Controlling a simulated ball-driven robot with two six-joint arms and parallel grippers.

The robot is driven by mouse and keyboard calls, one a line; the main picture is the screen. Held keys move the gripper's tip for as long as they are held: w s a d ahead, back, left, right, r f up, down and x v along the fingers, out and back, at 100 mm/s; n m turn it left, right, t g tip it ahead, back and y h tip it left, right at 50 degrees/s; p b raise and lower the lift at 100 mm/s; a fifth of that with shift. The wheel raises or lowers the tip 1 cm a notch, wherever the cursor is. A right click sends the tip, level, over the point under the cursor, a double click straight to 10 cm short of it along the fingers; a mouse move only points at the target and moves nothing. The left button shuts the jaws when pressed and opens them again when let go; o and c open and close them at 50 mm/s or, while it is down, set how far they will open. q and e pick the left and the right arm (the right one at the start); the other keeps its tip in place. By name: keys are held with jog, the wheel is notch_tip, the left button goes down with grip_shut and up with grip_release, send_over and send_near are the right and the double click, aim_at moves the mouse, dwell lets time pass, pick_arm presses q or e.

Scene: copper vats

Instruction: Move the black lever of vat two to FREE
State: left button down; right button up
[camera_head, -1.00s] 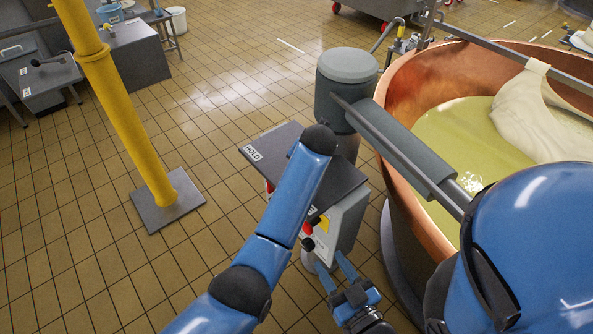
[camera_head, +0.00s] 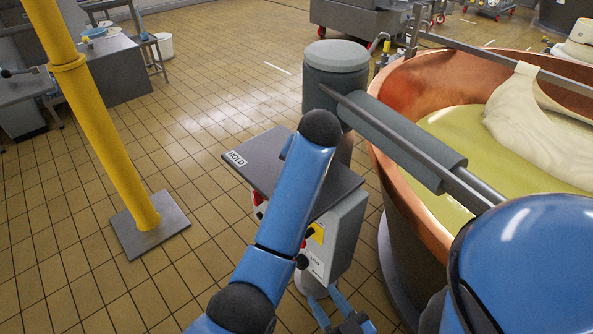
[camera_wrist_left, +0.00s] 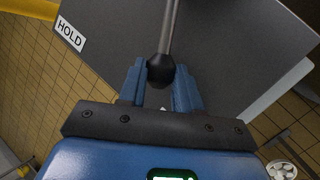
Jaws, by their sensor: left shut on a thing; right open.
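The black lever is a grey rod ending in a black knob (camera_wrist_left: 160,70). In the left wrist view my left gripper (camera_wrist_left: 160,82) is shut on the knob, one blue finger on each side. The rod runs up out of the picture across the dark panel top (camera_wrist_left: 225,45). The HOLD label (camera_wrist_left: 70,33) is left of the knob; it also shows in the head view (camera_head: 236,158). In the head view my left arm hides the lever and most of its gripper. I see no FREE label. My right gripper (camera_head: 333,308) is open, low beside the panel's cabinet (camera_head: 343,235).
The copper vat (camera_head: 408,215) with yellow-green liquid stands right of the cabinet. A grey post (camera_head: 335,75) with a thick arm reaches over it. A yellow pole (camera_head: 110,130) stands on a plate to the left. The tiled floor between is clear.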

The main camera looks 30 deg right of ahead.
pick_arm(q)
jog(key=shift+d+r, duration=0.2)
jog(key=shift+r, duration=0.1)
jog(key=c, duration=0.9)
grip_release()
jog(key=shift+f, duration=0.1)
jog(key=shift+o, duration=0.6)
jog(key=shift+s, duration=0.1)
jog(key=shift+f, duration=0.1)
jog(key=shift+a, duration=0.1)
jog(key=v, duration=0.7)
jog(key=shift+r, duration=0.2)
